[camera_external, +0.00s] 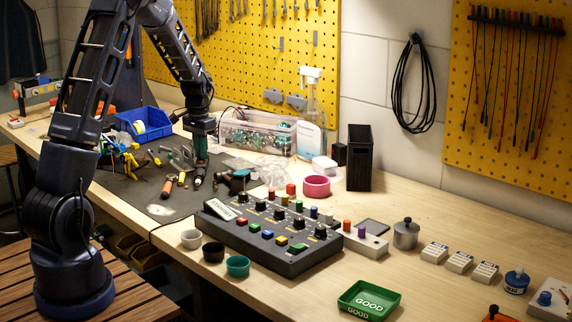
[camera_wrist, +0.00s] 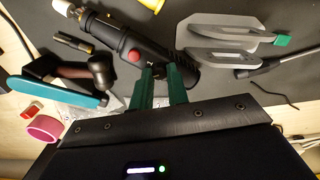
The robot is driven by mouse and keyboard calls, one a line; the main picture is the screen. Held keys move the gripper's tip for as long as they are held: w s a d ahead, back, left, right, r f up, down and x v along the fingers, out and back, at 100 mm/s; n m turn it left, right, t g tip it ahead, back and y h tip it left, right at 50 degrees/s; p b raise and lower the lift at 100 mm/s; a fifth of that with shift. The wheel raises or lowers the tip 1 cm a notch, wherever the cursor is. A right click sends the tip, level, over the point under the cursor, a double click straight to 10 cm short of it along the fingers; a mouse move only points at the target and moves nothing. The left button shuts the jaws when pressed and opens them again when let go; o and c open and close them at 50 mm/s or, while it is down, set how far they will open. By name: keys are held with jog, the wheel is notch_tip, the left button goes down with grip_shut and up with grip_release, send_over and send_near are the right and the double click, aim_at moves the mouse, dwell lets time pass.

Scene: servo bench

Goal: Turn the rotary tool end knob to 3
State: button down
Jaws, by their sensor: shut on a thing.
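The rotary tool (camera_wrist: 118,40) is a dark cylinder with a red button and a metal nose at upper left in the wrist view. In the external view the tool (camera_external: 198,178) lies on the dark mat below my arm. The gripper also shows in the external view (camera_external: 200,162).
The dark mat (camera_external: 150,196) holds several tools. A black box with knobs and coloured buttons (camera_external: 290,262) stands in front. A clear bin (camera_external: 256,134) stands behind.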

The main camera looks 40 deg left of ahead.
jog(key=n, duration=1.3)
dwell(0.5)
jog(key=c, duration=1.6)
grip_release()
jog(key=r, duration=1)
jog(key=shift+s+r, duration=0.2)
jog(key=shift+r, duration=0.2)
